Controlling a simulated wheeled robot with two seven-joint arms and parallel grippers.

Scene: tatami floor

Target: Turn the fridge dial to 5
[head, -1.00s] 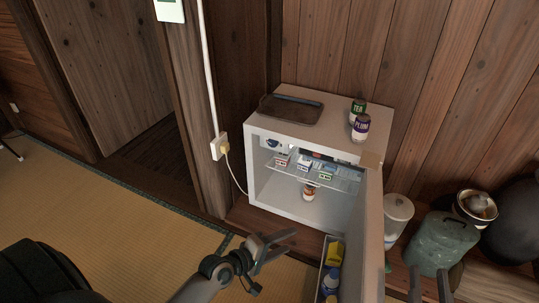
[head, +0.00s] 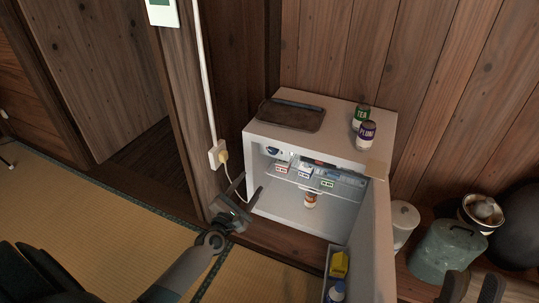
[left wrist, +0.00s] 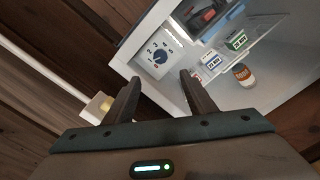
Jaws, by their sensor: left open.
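The fridge (head: 345,140) stands with its door (head: 368,240) swung open toward me. Its dial (head: 271,151) is on the inner upper left of the compartment. My right gripper (head: 473,284) shows at the bottom right, fingers apart.
A wire shelf with small cartons (head: 305,171) and a can (head: 310,200) are inside the fridge. A tray (head: 291,115) and two cans (head: 365,135) stand on top. A plug and cord (head: 218,155) run left of the fridge.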

